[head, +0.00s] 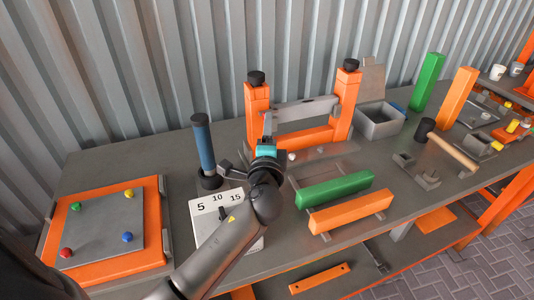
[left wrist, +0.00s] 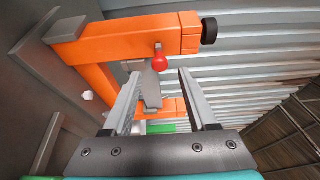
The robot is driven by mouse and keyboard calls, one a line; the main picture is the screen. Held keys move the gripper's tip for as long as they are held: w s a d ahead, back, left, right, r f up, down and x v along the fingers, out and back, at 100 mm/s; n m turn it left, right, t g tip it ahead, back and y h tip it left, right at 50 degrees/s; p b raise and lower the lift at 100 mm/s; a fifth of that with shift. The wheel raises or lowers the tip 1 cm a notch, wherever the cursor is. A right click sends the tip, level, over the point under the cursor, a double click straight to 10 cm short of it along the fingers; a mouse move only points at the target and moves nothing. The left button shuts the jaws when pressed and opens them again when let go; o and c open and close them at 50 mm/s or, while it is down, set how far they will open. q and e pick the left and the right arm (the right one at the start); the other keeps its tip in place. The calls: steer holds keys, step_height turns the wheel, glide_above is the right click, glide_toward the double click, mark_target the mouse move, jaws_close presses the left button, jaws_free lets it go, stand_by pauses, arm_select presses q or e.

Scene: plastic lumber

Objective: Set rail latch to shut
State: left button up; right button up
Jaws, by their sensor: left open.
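An orange frame (head: 257,102) with two black-capped posts stands at the back of the bench, with a grey rail (head: 303,108) between the posts. In the left wrist view, a red ball knob (left wrist: 159,61) on a short stem shows at the orange post (left wrist: 125,38), with a grey metal piece (left wrist: 150,88) behind it. I take the knob to belong to the rail latch; its setting cannot be told. My left gripper (head: 268,128) is in front of the left post. In the left wrist view its open fingers (left wrist: 160,80) are spread either side of the knob's line, apparently empty. My right gripper is not in view.
A blue-handled upright tool (head: 204,145) and a numbered plate (head: 217,203) stand left of my arm. Green (head: 334,190) and orange (head: 350,211) bars lie in front of the frame. A grey bin (head: 380,122) is right of it. A corrugated wall is close behind.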

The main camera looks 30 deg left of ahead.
arm_select(q)
steer(key=v, duration=1)
